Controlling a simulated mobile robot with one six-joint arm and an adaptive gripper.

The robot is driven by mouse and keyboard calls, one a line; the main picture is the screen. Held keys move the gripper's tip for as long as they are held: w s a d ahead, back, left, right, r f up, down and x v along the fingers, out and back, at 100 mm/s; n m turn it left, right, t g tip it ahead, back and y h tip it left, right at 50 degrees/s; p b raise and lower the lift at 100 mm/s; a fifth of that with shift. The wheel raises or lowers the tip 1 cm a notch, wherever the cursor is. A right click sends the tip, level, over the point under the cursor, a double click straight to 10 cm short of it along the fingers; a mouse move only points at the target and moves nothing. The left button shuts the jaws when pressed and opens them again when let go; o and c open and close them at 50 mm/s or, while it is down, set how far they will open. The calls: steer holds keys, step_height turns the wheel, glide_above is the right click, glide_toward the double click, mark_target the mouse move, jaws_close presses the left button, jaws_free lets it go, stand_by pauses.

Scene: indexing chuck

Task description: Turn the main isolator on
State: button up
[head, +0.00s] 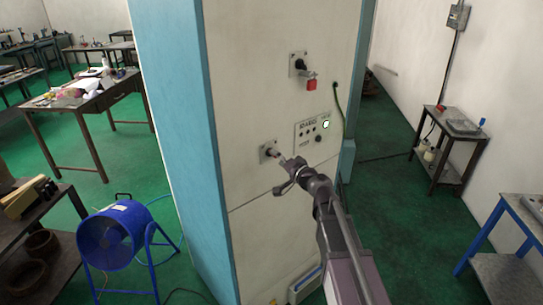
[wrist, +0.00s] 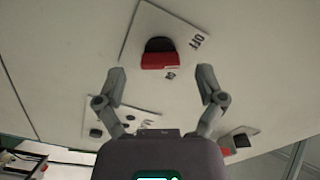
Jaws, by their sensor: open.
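A rotary switch with a red and black handle on a pale plate (head: 264,155) is on the cream cabinet front. In the wrist view the red handle (wrist: 160,61) shows close up, with the word OFF on its plate. My gripper (head: 283,172) is open in front of this switch. In the wrist view the fingers (wrist: 162,73) are spread to either side of the handle, with nothing between them. I cannot tell whether they touch it. A second black switch (head: 299,64), with a red padlock-like block (head: 311,85) below it, is higher on the cabinet.
A small control panel (head: 309,141) with several knobs and a lit green-white lamp (head: 326,125) is right of the switch. A blue fan (head: 104,238) stands on the floor at left. Green floor is open right of the cabinet.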

steer(key=shift+x, duration=1.3)
steer(key=c, duration=1.1)
steer(key=shift+a, duration=0.1)
steer(key=shift+c, duration=0.3)
steer(key=shift+m, duration=0.4)
steer(key=m, duration=0.5)
steer(key=shift+s, duration=0.1)
steer(key=m, duration=0.6)
steer(key=shift+s, duration=0.1)
